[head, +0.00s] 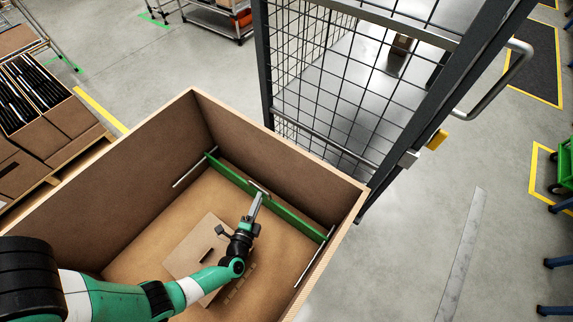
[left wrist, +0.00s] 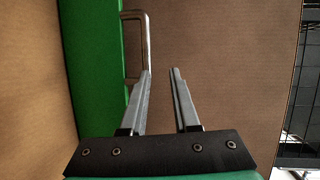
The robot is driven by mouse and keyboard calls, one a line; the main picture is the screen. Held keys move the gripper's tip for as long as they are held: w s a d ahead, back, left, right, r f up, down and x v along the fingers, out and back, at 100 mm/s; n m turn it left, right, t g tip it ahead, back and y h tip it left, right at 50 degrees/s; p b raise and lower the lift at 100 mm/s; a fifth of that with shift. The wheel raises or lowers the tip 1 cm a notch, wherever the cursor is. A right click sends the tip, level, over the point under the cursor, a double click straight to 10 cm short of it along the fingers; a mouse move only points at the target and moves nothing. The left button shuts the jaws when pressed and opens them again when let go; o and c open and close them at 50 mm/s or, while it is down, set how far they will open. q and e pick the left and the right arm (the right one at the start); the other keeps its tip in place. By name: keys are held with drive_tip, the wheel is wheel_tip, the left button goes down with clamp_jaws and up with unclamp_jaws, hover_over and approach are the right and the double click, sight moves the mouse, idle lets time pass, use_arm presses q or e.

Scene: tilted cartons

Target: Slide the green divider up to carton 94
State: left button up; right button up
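The green divider (head: 270,207) stands across the inside of a big open brown bin, near its back wall, with metal rails at its ends. A metal handle (left wrist: 137,14) sits on the divider, which fills the left of the left wrist view (left wrist: 92,75). My left gripper (head: 259,196) reaches down to the handle. In the left wrist view its fingers are apart with nothing visible between them; the left finger's tip overlaps the handle's near end, and I cannot tell if they touch. A brown carton (head: 190,250) lies on the bin floor, partly behind my arm; no number is readable.
The brown bin's walls (head: 150,145) rise around my arm. A wire mesh gate (head: 350,90) stands just behind the bin. Boxes on a pallet (head: 45,130) stand at the left. The bin floor between carton and divider is mostly bare.

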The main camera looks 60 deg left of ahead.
sight(258, 186)
use_arm(q)
drive_tip(key=shift+m+g, duration=0.3)
drive_tip(key=w+a+f+b, duration=0.1)
drive_tip(key=w+a+b, duration=0.1)
drive_tip(key=w+a+f+b, duration=0.1)
drive_tip(key=a+b, duration=0.1)
drive_tip(key=a, duration=0.1)
drive_tip(key=w+a+f+b, duration=0.1)
drive_tip(key=w+a+b, duration=0.1)
drive_tip(key=a+b, duration=0.1)
drive_tip(key=shift+w+a+f, duration=0.15)
drive_tip(key=shift+w+f, duration=0.1)
drive_tip(key=shift+w, duration=0.1)
clamp_jaws()
idle(1.0)
